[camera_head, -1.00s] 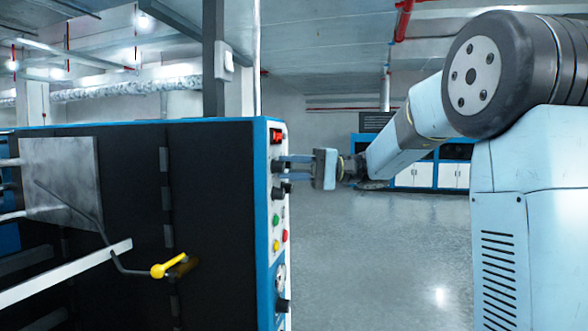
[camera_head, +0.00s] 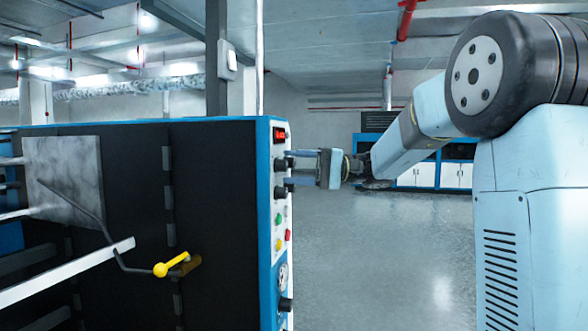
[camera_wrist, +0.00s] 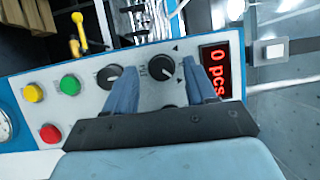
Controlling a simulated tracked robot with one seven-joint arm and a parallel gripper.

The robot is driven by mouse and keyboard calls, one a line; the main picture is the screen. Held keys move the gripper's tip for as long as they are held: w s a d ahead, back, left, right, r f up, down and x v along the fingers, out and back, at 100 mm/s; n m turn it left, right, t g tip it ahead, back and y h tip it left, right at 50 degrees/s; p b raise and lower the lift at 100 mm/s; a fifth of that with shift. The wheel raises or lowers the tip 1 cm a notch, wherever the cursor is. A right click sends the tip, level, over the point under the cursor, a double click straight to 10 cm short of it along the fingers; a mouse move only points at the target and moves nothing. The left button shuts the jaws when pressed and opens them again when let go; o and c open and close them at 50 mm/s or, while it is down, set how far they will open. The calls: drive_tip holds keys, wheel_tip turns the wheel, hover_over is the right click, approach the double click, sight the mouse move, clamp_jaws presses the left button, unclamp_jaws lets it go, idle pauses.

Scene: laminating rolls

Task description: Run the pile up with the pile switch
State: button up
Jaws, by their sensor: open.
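The control panel is on the narrow end of the blue and black machine. In the wrist view, a black rotary knob (camera_wrist: 161,67) with small arrow marks beside it lies between my fingers; I take it for the pile switch, though its lettering is too small to read. My gripper (camera_wrist: 159,72) is open, one finger on each side of this knob, with no clear contact. In the head view, my gripper (camera_head: 287,168) reaches the panel edge-on from the right, beside the upper black knobs. Its exact depth to the knob cannot be told.
A second black knob (camera_wrist: 109,76) is close to my left finger; another is partly hidden below. Green (camera_wrist: 70,84), yellow (camera_wrist: 33,92) and red (camera_wrist: 50,133) buttons sit farther left. A red display (camera_wrist: 217,72) reads "0 pcs". A yellow-handled lever (camera_head: 172,265) juts from the machine. Floor at right is clear.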

drive_tip(key=w+d, duration=0.1)
drive_tip(key=d, duration=1.2)
drive_tip(key=shift+w+f, duration=0.15)
drive_tip(key=shift+f, duration=0.3)
drive_tip(key=shift+a, duration=0.1)
drive_tip(key=s+a+f+m+t+h, duration=0.1)
drive_tip(key=s+a+f+h, duration=0.1)
drive_tip(key=s+f+h, duration=0.45)
drive_tip(key=s+a+f+m+t+h, duration=0.1)
drive_tip(key=s+a+f+h, duration=0.15)
drive_tip(key=s, duration=0.65)
drive_tip(key=s+d+f+t+h, duration=0.5)
drive_tip(key=s+d+f+h, duration=0.3)
drive_tip(key=s, duration=0.4)
drive_tip(key=shift+s+d+f+n+t+h, duration=0.2)
drive_tip(key=shift+d+f+n+t+h, duration=0.15)
drive_tip(key=shift+d+h, duration=0.4)
